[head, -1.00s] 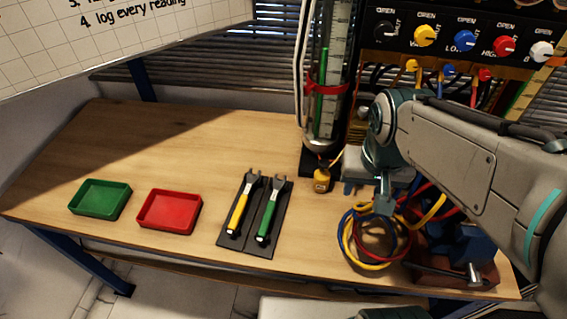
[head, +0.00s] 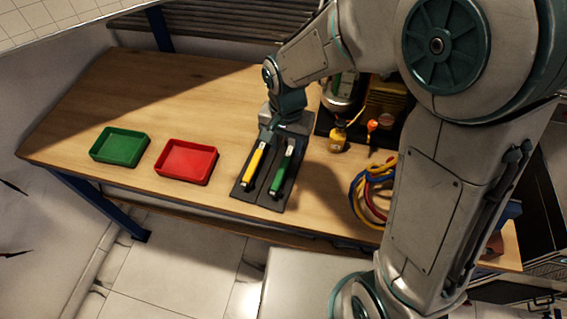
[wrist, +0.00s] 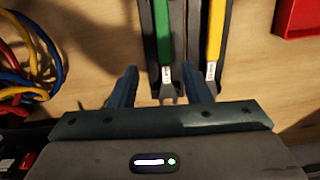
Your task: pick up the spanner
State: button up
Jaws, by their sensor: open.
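Two spanners lie side by side on a dark mat (head: 242,190). One has a yellow handle (head: 255,168), the other a green handle (head: 280,177). In the head view my gripper (head: 284,128) is over their far, metal ends and hides them. In the wrist view my gripper (wrist: 161,86) is open and empty. The green spanner (wrist: 163,35) points in between its fingers, and the yellow spanner (wrist: 214,35) runs past the right finger. I cannot tell how high the fingers are above the mat.
A red tray (head: 187,162) and a green tray (head: 120,147) stand left of the mat. Coiled cables (head: 366,190) and a small yellow item (head: 338,138) are to the right. The wooden bench (head: 180,95) is clear behind the trays.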

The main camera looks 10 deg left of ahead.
aim_at(283, 166)
notch_tip(283, 166, down, 3)
jog(key=shift+r, duration=0.2)
jog(key=f, duration=0.3)
jog(key=shift+s+a+f+p, duration=0.2)
jog(key=shift+a+f+p, duration=0.1)
jog(key=shift+a+f, duration=0.1)
jog(key=shift+f, duration=0.7)
grip_shut()
